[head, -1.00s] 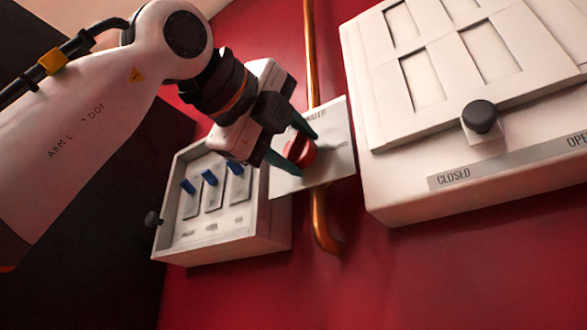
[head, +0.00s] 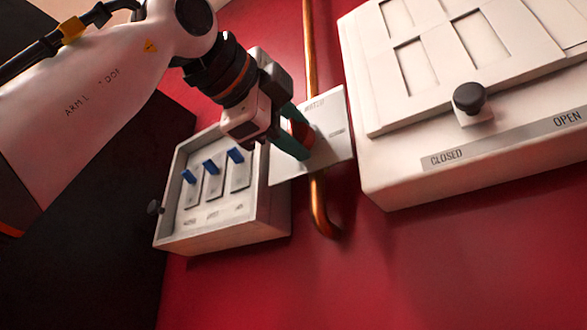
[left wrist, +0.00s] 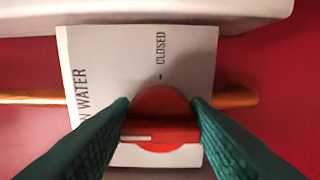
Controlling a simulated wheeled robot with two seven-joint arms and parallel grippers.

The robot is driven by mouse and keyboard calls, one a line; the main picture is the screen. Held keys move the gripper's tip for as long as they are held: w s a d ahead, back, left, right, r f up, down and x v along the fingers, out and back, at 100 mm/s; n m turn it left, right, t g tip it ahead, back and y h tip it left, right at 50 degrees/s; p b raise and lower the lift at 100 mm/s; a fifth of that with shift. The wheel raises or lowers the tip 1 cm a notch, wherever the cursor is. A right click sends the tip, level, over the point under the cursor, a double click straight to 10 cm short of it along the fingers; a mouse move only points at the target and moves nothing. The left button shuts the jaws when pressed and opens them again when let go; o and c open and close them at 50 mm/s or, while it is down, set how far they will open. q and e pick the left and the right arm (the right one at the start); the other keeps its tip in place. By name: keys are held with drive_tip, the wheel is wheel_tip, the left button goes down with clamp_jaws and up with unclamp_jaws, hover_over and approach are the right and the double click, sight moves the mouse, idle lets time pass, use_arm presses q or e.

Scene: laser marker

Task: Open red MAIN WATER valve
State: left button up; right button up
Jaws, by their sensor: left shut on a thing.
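The red valve (left wrist: 160,105) is a round knob with a raised bar, on a white plate (head: 335,145) on the red wall. In the left wrist view, "WATER" and "CLOSED" can be read on the plate. A white line on the bar points left, away from the "CLOSED" mark at the top. My left gripper (head: 304,143) is shut on the valve, with one green finger at each end of the bar. In the head view the fingers partly hide the knob. My right gripper is not in view.
A copper pipe (head: 310,60) runs behind the plate. A box with several blue switches (head: 210,168) is just to the left. A large white panel with a black knob (head: 469,97) and a "CLOSED"/"OPEN" strip (head: 500,143) is to the right. The lower red wall is clear.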

use_arm(q)
drive_tip(key=o, duration=1)
drive_tip(key=shift+a, duration=0.1)
drive_tip(key=shift+c, duration=0.2)
drive_tip(key=shift+s+a, duration=0.15)
drive_tip(key=shift+s, duration=0.1)
drive_tip(key=b+v, duration=0.3)
drive_tip(key=v, duration=0.8)
drive_tip(key=shift+a, duration=0.15)
drive_tip(key=shift+s, duration=0.1)
